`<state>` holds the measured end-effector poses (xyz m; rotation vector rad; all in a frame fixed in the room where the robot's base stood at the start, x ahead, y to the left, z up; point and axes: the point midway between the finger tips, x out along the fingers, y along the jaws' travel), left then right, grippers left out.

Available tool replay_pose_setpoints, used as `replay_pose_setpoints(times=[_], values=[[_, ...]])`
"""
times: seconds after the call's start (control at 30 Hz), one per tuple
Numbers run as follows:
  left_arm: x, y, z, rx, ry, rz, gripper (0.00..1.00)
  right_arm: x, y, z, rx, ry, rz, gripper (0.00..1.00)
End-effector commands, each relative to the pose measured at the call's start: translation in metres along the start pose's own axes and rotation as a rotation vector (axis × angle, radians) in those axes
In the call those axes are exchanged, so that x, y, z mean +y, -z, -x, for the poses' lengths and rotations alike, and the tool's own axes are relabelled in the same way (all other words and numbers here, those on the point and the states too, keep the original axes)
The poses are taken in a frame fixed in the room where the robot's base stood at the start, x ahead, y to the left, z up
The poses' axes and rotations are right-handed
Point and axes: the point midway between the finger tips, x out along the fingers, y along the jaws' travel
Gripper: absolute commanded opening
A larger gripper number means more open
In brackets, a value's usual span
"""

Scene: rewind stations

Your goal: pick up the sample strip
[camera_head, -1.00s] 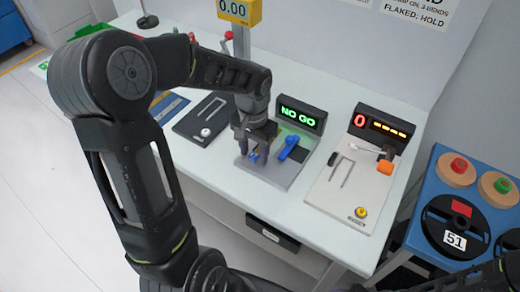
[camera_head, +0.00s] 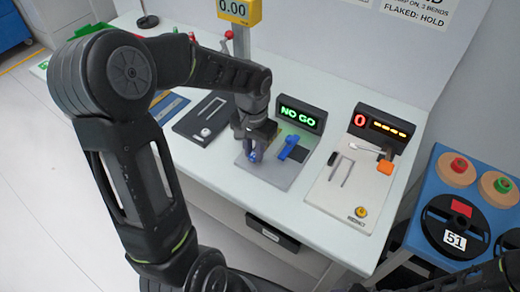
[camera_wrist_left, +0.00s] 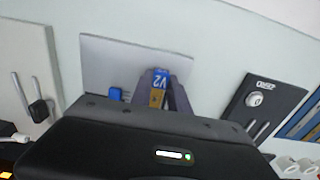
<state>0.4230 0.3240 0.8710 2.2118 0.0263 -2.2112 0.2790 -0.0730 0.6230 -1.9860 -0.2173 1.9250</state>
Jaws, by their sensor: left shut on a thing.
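The sample strip (camera_wrist_left: 159,78) shows in the left wrist view as a narrow piece with a blue end marked V2 and a gold-brown part below. In the head view only a small blue bit of it (camera_head: 253,156) shows. My left gripper (camera_head: 255,152) points down over the grey plate of the NO GO station (camera_head: 270,174). Its fingers (camera_wrist_left: 159,100) are shut on the strip, one on each side. The strip's lower part is hidden by my gripper body in the wrist view. My right gripper is not in view.
A blue lever (camera_head: 289,147) stands just right of my left gripper, below the NO GO display (camera_head: 301,114). A pale station (camera_head: 350,192) lies to the right and a dark one (camera_head: 203,118) to the left. A blue cart with spools (camera_head: 425,184) stands at the right.

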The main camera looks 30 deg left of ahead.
Motion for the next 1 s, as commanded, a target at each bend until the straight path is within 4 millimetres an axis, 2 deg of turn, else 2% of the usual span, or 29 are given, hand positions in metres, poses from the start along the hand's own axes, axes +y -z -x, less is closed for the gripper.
replay_pose_setpoints(times=[0.47,0.67,0.9,1.0], values=[[0.0,0.001,0.004,0.001,0.0,0.0,0.0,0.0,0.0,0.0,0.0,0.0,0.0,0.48],[0.0,0.001,0.03,0.005,0.001,0.0,0.0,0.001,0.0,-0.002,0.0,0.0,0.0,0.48],[0.0,0.001,0.077,0.005,-0.001,-0.001,0.0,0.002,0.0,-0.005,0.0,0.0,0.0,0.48],[0.0,0.001,0.091,0.003,-0.001,-0.001,0.0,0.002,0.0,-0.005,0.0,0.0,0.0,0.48]])
